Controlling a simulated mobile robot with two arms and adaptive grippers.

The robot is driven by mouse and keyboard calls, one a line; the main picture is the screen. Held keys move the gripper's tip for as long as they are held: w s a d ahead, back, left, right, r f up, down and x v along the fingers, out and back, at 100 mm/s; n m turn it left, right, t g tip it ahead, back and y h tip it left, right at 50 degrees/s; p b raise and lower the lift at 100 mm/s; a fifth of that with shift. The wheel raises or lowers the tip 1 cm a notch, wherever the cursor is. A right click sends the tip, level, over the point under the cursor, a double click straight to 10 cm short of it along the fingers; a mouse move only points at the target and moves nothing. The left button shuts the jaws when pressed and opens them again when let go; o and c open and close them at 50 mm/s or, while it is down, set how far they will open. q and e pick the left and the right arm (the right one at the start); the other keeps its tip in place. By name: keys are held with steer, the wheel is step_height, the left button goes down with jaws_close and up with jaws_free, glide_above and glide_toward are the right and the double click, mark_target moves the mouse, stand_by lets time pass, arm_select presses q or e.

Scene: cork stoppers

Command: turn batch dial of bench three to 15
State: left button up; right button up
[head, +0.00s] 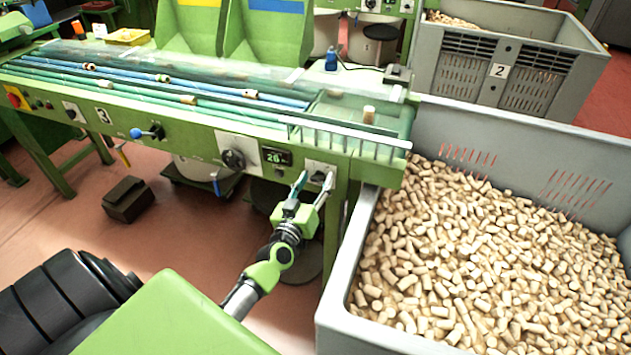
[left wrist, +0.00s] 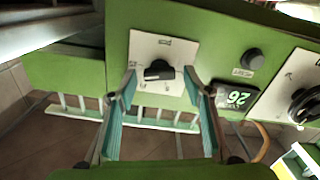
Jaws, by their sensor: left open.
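Bench three (head: 103,116) carries a large black dial (head: 233,158) on a white plate, left of a display (head: 277,156) reading 26. Right of the display is a smaller black knob (head: 318,177) on a white plate, partly behind my left gripper (head: 312,184). In the left wrist view this knob (left wrist: 159,70) lies between the open, empty fingertips of the gripper (left wrist: 160,78), with no clear contact. The display (left wrist: 238,98) appears upside down there, and the large dial (left wrist: 307,104) is at the right edge. I cannot read which one is labelled batch. My right gripper is out of view.
A grey crate (head: 350,300) full of corks stands right of the bench, close to my left arm. Another grey crate marked 2 (head: 450,75) is behind. A blue-knobbed lever (head: 147,133) sticks out of the bench front. A dark block (head: 128,199) lies on the floor.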

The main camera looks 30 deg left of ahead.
arm_select(q)
steer(key=shift+w, duration=0.15)
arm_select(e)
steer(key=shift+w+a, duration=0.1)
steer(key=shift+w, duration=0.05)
arm_select(q)
steer(key=shift+c, duration=0.4)
steer(key=c, duration=1)
steer(key=shift+r+m+p, duration=0.15)
steer(key=shift+m+p, duration=0.45)
steer(key=shift+p, duration=0.15)
steer(key=shift+c, duration=0.2)
steer(key=shift+m+p, duration=0.55)
steer(key=shift+m, duration=0.35)
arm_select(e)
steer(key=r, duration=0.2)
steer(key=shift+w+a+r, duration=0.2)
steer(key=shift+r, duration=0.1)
arm_select(q)
steer(key=o, duration=1.1)
steer(key=shift+f, duration=0.2)
